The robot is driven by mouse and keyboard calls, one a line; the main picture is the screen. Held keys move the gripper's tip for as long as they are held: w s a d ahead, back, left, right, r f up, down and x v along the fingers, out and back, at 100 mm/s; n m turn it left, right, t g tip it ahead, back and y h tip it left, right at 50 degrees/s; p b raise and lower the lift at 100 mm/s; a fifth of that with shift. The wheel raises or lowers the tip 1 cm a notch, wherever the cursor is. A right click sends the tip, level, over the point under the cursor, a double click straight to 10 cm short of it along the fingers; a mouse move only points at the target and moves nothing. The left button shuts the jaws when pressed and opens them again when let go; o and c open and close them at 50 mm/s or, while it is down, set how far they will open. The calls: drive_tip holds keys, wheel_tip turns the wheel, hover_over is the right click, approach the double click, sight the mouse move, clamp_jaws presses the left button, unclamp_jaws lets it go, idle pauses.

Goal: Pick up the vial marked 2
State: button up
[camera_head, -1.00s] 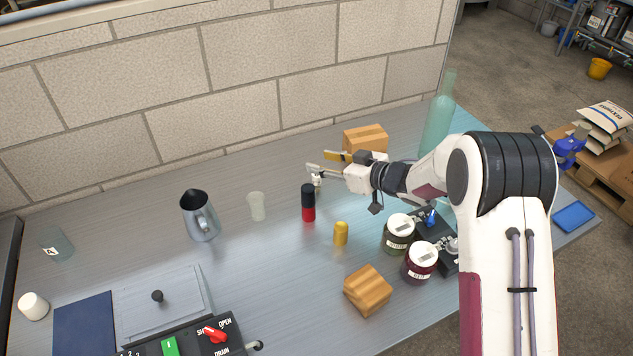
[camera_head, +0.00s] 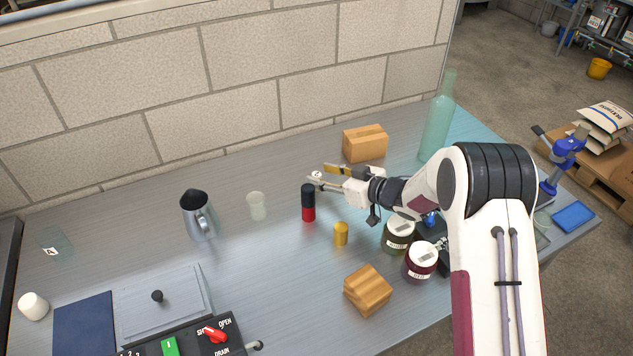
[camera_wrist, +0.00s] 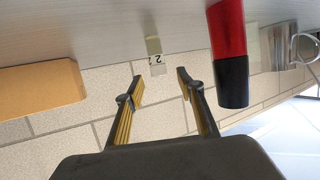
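The vial marked 2 (camera_wrist: 155,47) is small, with a pale label. In the wrist view, which is upside down, it lies at the mouth of my gripper (camera_wrist: 159,75), between the lines of the two fingers with gaps on both sides. My gripper is open and holds nothing. In the head view the gripper (camera_head: 318,171) is low over the far part of the bench. Only a small pale part of the vial (camera_head: 317,176) shows there, near the fingertips; the fingers hide the rest.
A red bottle with a black top (camera_head: 308,204) stands close in front; it also shows in the wrist view (camera_wrist: 228,35). A yellow cylinder (camera_head: 341,233) and lidded jars (camera_head: 421,262) stand nearer. A frosted cup (camera_head: 257,206) is left.

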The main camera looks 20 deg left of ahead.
sight(318, 175)
drive_tip(key=shift+f+x, duration=0.25)
drive_tip(key=shift+x, duration=1.35)
drive_tip(key=shift+d, duration=0.1)
drive_tip(key=shift+s, duration=0.1)
clamp_jaws()
